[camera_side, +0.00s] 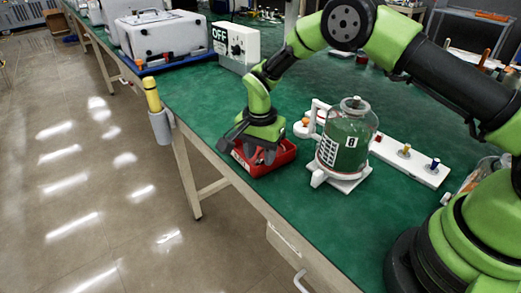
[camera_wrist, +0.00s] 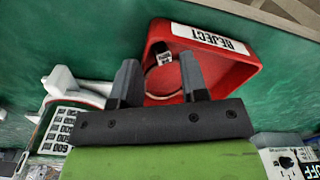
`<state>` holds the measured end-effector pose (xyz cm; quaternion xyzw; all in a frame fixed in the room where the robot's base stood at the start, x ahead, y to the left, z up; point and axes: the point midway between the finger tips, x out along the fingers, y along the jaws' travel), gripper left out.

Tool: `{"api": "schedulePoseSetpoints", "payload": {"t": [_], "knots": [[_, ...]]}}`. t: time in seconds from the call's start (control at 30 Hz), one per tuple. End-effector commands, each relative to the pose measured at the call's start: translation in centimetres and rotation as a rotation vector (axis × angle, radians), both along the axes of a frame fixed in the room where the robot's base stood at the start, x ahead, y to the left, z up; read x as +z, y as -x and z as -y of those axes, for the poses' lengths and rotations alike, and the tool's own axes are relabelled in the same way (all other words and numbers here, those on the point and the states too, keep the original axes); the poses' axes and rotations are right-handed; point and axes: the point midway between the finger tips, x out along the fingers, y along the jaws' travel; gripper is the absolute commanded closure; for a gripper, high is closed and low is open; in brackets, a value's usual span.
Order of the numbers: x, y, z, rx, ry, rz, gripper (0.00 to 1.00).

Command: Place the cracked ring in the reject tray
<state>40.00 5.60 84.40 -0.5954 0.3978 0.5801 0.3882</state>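The red reject tray (camera_side: 277,160) sits on the green bench near its front edge. In the wrist view its white label reading REJECT (camera_wrist: 210,39) is on the rim. A thin ring (camera_wrist: 150,71) with a small white tag shows inside the tray, apparently lying on its floor. Any crack in it is too small to make out. My gripper (camera_wrist: 158,64) points down at the tray, its two dark fingers apart with the ring seen between and beyond them. In the side view my gripper (camera_side: 250,150) is over the tray's left part and hides some of it.
A glass canister marked 8 (camera_side: 352,140) stands on a white base right of the tray. Behind it is a white strip with coloured knobs (camera_side: 405,152). A box marked OFF (camera_side: 236,42) stands farther back. A yellow-topped holder (camera_side: 153,95) hangs at the bench edge.

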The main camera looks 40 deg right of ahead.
Motion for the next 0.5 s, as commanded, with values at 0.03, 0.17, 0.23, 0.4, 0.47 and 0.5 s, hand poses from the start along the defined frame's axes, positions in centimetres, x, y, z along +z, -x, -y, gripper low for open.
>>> {"api": "schedulePoseSetpoints", "payload": {"t": [0.03,0.17,0.23,0.4,0.47,0.5], "knots": [[0.0,0.0,0.0,0.0,0.0,0.0,0.59],[0.0,0.0,0.0,0.0,0.0,-0.001,0.59],[0.0,0.0,0.0,0.0,0.0,-0.001,0.59],[1.3,0.0,0.0,0.0,0.0,0.002,0.59],[2.3,0.0,0.0,0.0,0.0,0.002,0.59],[3.2,0.0,-0.1,0.0,0.0,0.004,0.59]]}}
